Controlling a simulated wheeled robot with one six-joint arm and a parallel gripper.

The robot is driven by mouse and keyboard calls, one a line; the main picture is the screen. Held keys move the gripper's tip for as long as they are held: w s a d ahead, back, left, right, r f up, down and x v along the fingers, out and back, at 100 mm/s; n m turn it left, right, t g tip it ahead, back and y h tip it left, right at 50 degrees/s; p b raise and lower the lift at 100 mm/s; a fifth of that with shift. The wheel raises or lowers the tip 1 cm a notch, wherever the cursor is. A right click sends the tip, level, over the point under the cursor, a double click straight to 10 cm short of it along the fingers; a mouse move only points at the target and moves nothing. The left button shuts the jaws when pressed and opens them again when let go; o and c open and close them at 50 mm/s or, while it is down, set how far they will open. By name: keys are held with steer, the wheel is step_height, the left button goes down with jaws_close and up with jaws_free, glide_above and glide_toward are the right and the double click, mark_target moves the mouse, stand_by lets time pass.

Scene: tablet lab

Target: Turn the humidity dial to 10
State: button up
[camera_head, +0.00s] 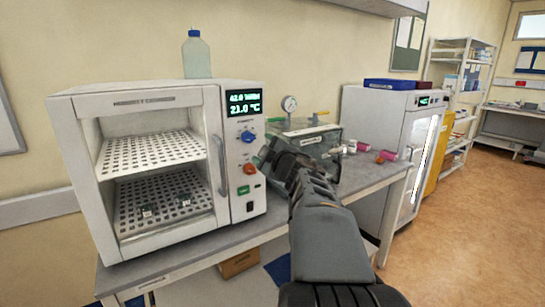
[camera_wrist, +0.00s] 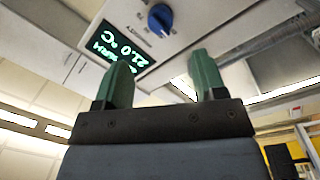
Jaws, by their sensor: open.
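The white chamber (camera_head: 155,97) stands on a bench, its control panel on the right. A lit display (camera_head: 244,102) shows a %RH line above a °C line; the digits are too small to read surely. Below it are a blue dial (camera_head: 247,137) and an orange dial (camera_head: 249,169). My gripper (camera_head: 264,157) is open and empty, just right of the panel and apart from the dials. In the wrist view, the blue dial (camera_wrist: 160,18) and the display (camera_wrist: 118,44) lie beyond the green fingertips (camera_wrist: 164,66).
A glass-topped box with a gauge (camera_head: 289,104) stands on the bench right of the chamber, close behind my gripper. The chamber door handle (camera_head: 217,165) is left of the panel. A bottle (camera_head: 196,56) stands on top. Open floor (camera_head: 470,215) lies to the right.

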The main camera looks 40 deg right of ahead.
steer(key=s, duration=0.4)
steer(key=shift+s+a+f, duration=0.1)
steer(key=shift+s+a, duration=0.05)
steer(key=shift+a, duration=0.25)
steer(key=s+d+f+m+g+h, duration=0.3)
steer(key=d+f+m+g+h, duration=0.1)
steer(key=d+m+h, duration=0.2)
step_height(320, 180, down, 7)
steer(key=s+a+m+g+p, duration=0.1)
steer(key=s+a+m+g, duration=0.15)
steer(key=m+g, duration=0.3)
steer(key=s+a+f+m+g+y+p, duration=0.1)
steer(key=s+a+f+g+y, duration=0.15)
steer(key=a+f, duration=0.35)
steer(key=s+a+f+g+y+p, duration=0.1)
steer(key=a+f+g+y, duration=0.15)
steer(key=a, duration=0.55)
steer(key=s+a+n+y+p, duration=0.2)
steer(key=a+n+y, duration=0.1)
steer(key=a, duration=1.1)
steer(key=shift+s+f+y, duration=0.35)
steer(key=shift+f+y, duration=0.05)
steer(key=shift+y, duration=0.3)
